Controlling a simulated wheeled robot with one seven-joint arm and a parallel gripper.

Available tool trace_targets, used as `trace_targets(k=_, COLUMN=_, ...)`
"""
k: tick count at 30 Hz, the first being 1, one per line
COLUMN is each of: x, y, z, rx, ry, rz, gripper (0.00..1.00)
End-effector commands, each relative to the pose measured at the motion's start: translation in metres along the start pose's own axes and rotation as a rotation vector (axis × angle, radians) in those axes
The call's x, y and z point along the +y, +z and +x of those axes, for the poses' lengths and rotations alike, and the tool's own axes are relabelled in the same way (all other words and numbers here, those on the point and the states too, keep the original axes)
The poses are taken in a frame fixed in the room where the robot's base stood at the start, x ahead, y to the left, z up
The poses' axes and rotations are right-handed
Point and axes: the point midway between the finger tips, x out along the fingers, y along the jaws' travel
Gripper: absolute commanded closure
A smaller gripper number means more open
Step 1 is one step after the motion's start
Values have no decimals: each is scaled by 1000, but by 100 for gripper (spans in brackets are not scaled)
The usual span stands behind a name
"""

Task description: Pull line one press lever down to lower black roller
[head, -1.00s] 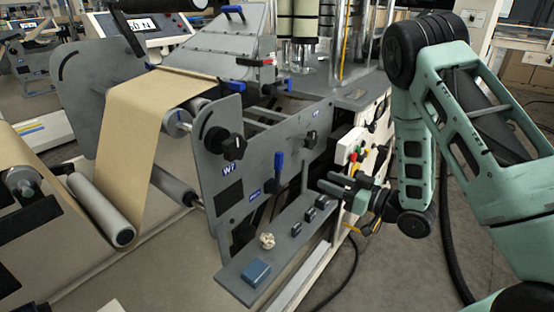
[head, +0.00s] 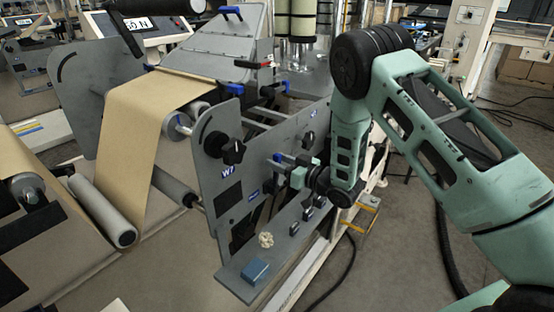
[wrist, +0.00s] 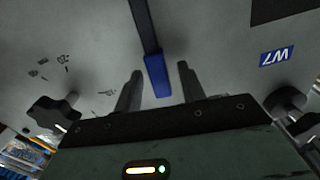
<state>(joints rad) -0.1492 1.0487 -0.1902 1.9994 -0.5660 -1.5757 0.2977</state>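A lever with a blue grip (wrist: 157,76) and a dark arm (wrist: 144,25) is on the grey side plate marked W7. In the wrist view the grip lies between the two dark fingers of my gripper (wrist: 160,84), with a visible gap on each side. My gripper is open. In the head view my gripper (head: 284,165) is at the front face of the plate, and its fingers partly cover the blue grip (head: 277,157). I cannot pick out the black roller with certainty; the area behind the plate is hidden.
A black knob (head: 232,151) stands out from the plate to the left of my gripper. Below is a grey shelf (head: 238,274) with a blue box (head: 255,271), a pale crumpled lump (head: 266,240) and small dark blocks. Brown paper web (head: 150,110) runs at left.

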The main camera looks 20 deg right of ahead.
Motion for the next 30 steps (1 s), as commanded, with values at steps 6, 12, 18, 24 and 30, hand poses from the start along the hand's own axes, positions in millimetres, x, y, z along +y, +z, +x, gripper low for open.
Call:
trace_targets(k=6, x=0, y=0, z=10, rx=-1, ry=1, rz=0, gripper=60)
trace_targets(k=12, x=0, y=0, z=10, rx=-1, ry=1, rz=1, gripper=60)
trace_targets(k=18, x=0, y=0, z=10, rx=-1, ry=1, rz=0, gripper=100)
trace_targets(k=24, x=1, y=0, z=9, rx=0, ry=1, rz=6, gripper=100)
trace_targets(k=30, x=7, y=1, z=9, rx=1, ry=2, rz=60, gripper=100)
